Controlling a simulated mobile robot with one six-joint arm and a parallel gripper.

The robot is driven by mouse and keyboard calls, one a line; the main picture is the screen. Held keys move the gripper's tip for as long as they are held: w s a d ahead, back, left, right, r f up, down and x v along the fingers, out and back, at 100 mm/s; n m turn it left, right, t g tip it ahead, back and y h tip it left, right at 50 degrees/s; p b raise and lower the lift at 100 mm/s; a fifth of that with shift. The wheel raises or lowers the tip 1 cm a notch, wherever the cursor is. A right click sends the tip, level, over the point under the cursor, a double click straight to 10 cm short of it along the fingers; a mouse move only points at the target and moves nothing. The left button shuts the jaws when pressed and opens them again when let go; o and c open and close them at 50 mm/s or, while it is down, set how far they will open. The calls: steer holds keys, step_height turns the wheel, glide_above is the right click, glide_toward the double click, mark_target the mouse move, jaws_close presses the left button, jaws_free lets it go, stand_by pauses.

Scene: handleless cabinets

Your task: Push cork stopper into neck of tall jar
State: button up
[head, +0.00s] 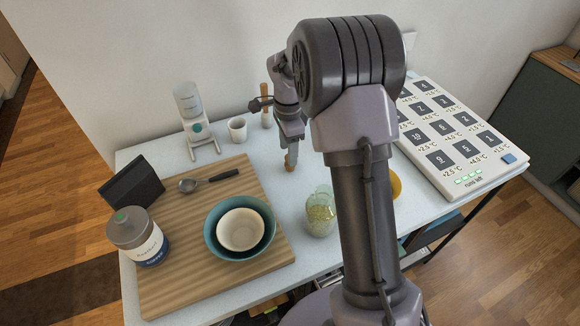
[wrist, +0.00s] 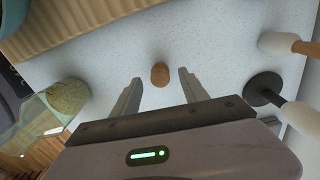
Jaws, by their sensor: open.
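The brown cork stopper (wrist: 160,74) stands on the pale tabletop between my fingertips in the wrist view, with a gap to each finger. It also shows in the head view (head: 290,163), just below my gripper (head: 290,146). My gripper (wrist: 159,80) is open and empty above the cork. A clear glass jar (head: 320,212) with yellow-green contents stands nearer the front, beside my arm, which is close to its right side in the picture. In the wrist view the jar (wrist: 66,98) is at the left, partly cut off. Its neck opening is hard to make out.
A wooden board (head: 180,270) holds nested bowls (head: 240,230), a spoon (head: 208,181) and a canister (head: 138,237). A white cup (head: 237,130) and a dispenser (head: 193,115) stand behind. A keypad-like panel (head: 450,140) fills the right. Tabletop around the cork is clear.

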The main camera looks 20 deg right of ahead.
steer(key=f, duration=0.2)
steer(key=f+b, duration=0.1)
steer(key=f, duration=0.1)
steer(key=f+b, duration=0.1)
steer(key=f, duration=0.1)
steer(key=shift+d, duration=0.25)
steer(key=shift+s+r, duration=0.1)
steer(key=shift+r, duration=0.1)
steer(key=shift+c, duration=0.2)
jaws_close()
steer(key=shift+r, duration=0.1)
